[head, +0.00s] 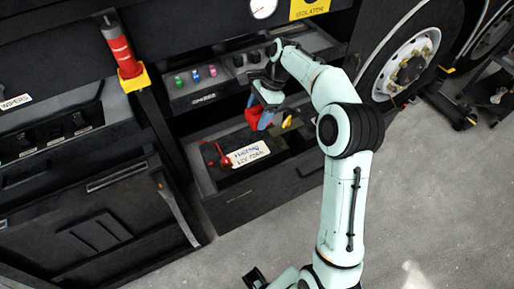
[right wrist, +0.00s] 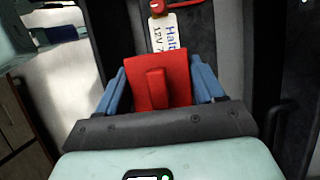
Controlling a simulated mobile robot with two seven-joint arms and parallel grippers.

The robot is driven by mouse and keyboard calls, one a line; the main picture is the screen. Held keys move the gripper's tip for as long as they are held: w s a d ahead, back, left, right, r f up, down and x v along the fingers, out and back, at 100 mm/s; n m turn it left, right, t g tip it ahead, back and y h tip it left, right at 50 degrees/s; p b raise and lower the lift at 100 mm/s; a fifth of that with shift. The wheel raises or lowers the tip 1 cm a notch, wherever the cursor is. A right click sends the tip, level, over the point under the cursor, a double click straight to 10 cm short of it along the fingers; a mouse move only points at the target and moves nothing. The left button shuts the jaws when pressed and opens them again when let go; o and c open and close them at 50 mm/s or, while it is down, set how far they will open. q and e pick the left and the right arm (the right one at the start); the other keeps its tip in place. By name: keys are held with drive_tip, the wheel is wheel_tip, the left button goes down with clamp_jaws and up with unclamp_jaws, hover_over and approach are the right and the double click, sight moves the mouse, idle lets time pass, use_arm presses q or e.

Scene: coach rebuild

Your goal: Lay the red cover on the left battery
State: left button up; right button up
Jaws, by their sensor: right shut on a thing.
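The red cover (head: 251,117) is held between the blue fingers of my right gripper (head: 258,110), above the open battery tray. In the right wrist view the red cover (right wrist: 172,72), with a raised rib, sits between both fingers. The left battery (head: 238,168) is dark, with a white handwritten label (head: 250,153) and a red terminal piece with a red lead (head: 222,157). The label also shows in the right wrist view (right wrist: 165,36), beyond the cover. The cover is apart from the red terminal. The gripper partly hides the tray's back. My left gripper is not in view.
A red and yellow post (head: 124,55) stands to the left. A yellow piece (head: 287,121) is right of the gripper. A wheel (head: 408,58) is at the right.

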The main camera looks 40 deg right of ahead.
drive_tip(key=b, duration=0.1)
hover_over(254, 154)
drive_tip(key=d, duration=0.2)
drive_tip(key=f, duration=1.2)
drive_tip(key=shift+s+a+f, duration=0.15)
drive_tip(key=shift+a+f, duration=0.05)
drive_tip(key=shift+f, duration=0.05)
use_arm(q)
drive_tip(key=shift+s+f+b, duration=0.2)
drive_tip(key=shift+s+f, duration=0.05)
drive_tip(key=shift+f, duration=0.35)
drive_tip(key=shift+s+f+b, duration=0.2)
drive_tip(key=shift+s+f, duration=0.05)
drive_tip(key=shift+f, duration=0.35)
use_arm(e)
drive_tip(key=shift+f, duration=2.4)
drive_tip(key=shift+f, duration=0.2)
drive_tip(key=o, duration=1)
drive_tip(key=shift+r, duration=0.1)
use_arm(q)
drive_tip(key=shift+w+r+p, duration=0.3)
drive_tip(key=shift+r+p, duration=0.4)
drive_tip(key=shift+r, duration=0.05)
use_arm(e)
drive_tip(key=v, duration=1.2)
drive_tip(key=shift+r, duration=0.1)
